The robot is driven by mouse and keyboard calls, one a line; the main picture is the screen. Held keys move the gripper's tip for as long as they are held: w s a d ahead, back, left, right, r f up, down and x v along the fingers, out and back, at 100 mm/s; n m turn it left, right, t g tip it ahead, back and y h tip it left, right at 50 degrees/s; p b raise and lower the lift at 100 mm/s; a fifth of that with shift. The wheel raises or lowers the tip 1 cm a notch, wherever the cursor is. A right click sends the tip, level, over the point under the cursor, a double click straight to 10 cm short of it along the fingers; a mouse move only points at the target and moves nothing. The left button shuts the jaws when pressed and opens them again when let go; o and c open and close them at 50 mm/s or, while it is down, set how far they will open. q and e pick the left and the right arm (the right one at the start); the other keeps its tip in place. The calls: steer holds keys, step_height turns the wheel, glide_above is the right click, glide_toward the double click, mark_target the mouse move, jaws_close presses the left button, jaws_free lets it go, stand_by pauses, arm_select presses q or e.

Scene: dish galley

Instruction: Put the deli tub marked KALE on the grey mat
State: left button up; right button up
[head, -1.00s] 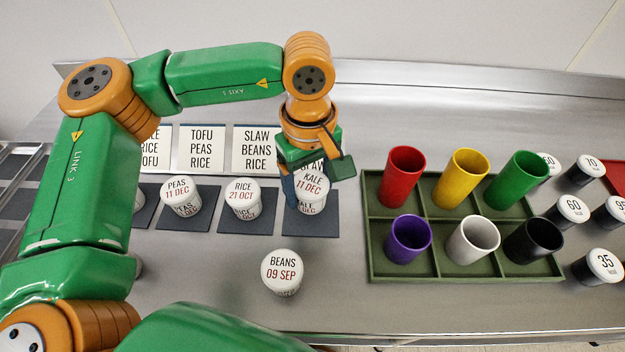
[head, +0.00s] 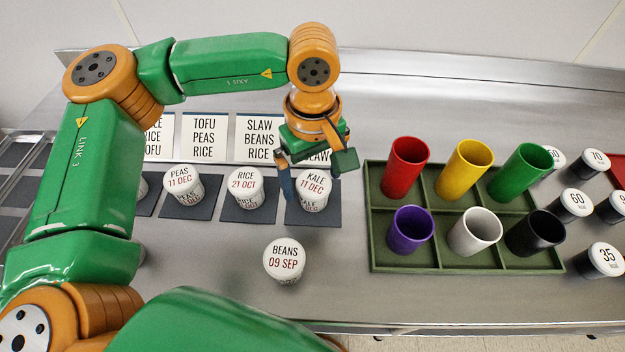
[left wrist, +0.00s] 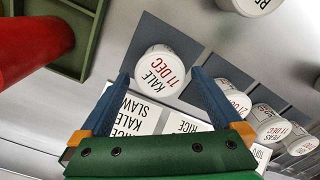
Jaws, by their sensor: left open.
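The white deli tub marked KALE 11 DEC (head: 313,188) stands upright on a dark grey mat (head: 326,217), at the right end of a row of matted tubs. It also shows in the left wrist view (left wrist: 160,75), on the same mat (left wrist: 153,33). My left gripper (head: 312,176) is open at the tub, just behind and above it in the head view. In the left wrist view its two blue fingers (left wrist: 160,88) are apart on either side of the tub, with gaps visible near the tips. My right gripper is not in view.
Tubs marked RICE (head: 245,188) and PEAS (head: 183,186) stand on mats to the left. A BEANS tub (head: 284,262) stands on bare steel in front. A green tray (head: 452,259) of coloured cups is at right. Label cards (head: 204,138) stand behind the row.

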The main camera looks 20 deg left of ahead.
mark_target(313, 181)
arm_select(q)
step_height(313, 181, up, 10)
steer(key=shift+r, duration=0.1)
stand_by(0.4)
